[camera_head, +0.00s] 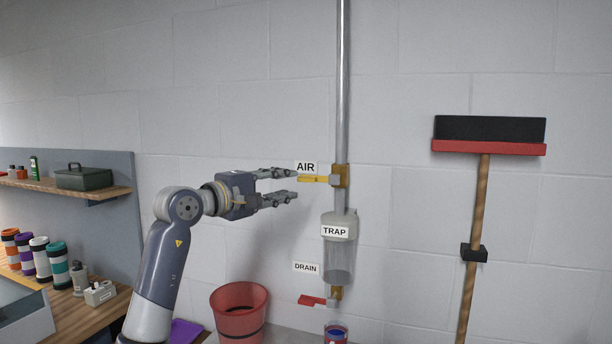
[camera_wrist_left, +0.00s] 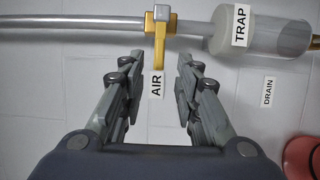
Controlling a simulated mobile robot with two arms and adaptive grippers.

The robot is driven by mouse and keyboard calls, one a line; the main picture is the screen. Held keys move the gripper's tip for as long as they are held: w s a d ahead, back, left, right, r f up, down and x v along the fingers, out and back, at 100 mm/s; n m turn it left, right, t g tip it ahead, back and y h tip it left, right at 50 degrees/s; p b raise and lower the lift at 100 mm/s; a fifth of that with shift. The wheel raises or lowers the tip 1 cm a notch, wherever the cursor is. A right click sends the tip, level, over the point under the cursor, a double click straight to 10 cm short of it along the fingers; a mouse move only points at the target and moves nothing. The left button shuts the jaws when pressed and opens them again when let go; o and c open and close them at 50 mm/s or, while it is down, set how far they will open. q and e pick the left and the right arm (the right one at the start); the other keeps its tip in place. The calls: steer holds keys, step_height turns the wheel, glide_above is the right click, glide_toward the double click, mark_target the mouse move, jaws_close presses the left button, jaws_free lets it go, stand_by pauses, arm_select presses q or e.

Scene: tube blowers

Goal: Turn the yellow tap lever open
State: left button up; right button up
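The yellow tap lever (camera_head: 314,180) sticks out level to the left from a brass valve (camera_head: 341,176) on the vertical metal pipe (camera_head: 343,80), just under the AIR label (camera_head: 306,167). My left gripper (camera_head: 295,185) is open and empty, its fingers pointing right toward the lever. In the left wrist view the lever (camera_wrist_left: 159,50) lies ahead of and between the two open fingertips (camera_wrist_left: 160,62), with the AIR label (camera_wrist_left: 156,85) beside it. I see no contact between fingers and lever. My right gripper is not in view.
Below the valve hang the TRAP bowl (camera_head: 340,262) and a red DRAIN lever (camera_head: 312,300). A workbench (camera_head: 75,315) with several bottles is at the left.

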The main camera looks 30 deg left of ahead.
mark_target(304, 180)
arm_select(q)
steer(key=w+p, duration=0.1)
steer(key=w, duration=0.1)
steer(key=w+d+p, duration=0.1)
steer(key=w, duration=0.1)
steer(key=w+p, duration=0.1)
steer(key=w, duration=0.2)
steer(key=shift+d+r, duration=0.15)
steer(key=shift+r, duration=0.05)
steer(key=shift+w+f+p, duration=0.15)
steer(key=shift+w+p, duration=0.2)
steer(key=shift+w, duration=0.25)
jaws_close()
